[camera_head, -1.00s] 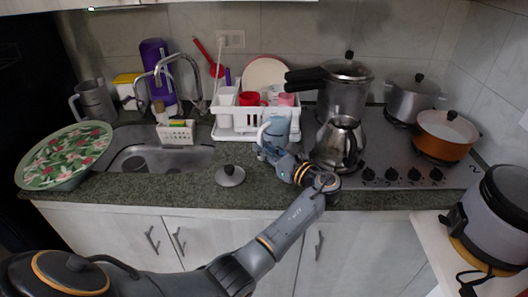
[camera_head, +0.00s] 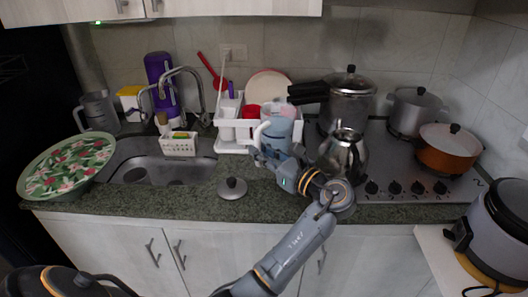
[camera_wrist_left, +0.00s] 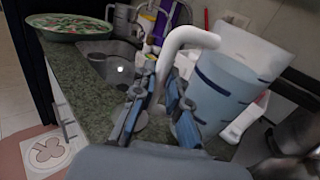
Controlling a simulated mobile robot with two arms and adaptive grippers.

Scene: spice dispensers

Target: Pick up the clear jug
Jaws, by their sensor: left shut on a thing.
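A translucent bluish jug (camera_head: 279,128) with a white handle is held upright in front of the dish rack. It fills the right part of the left wrist view (camera_wrist_left: 222,88), its handle (camera_wrist_left: 188,38) curving toward my fingers. My left gripper (camera_head: 263,153) is shut on this handle; its two fingers also show in the left wrist view (camera_wrist_left: 158,108). The jug appears raised above the counter, though its base is partly hidden behind my gripper. A second, greyish see-through jug (camera_head: 99,110) stands at the back left beside the sink. My right gripper is out of view.
A steel kettle (camera_head: 343,152) stands close right of my wrist, with a pressure cooker (camera_head: 348,103) behind it. The white dish rack (camera_head: 232,134) is just behind the jug. A loose lid (camera_head: 232,188) lies on the counter (camera_head: 180,199). The sink (camera_head: 195,168) is left.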

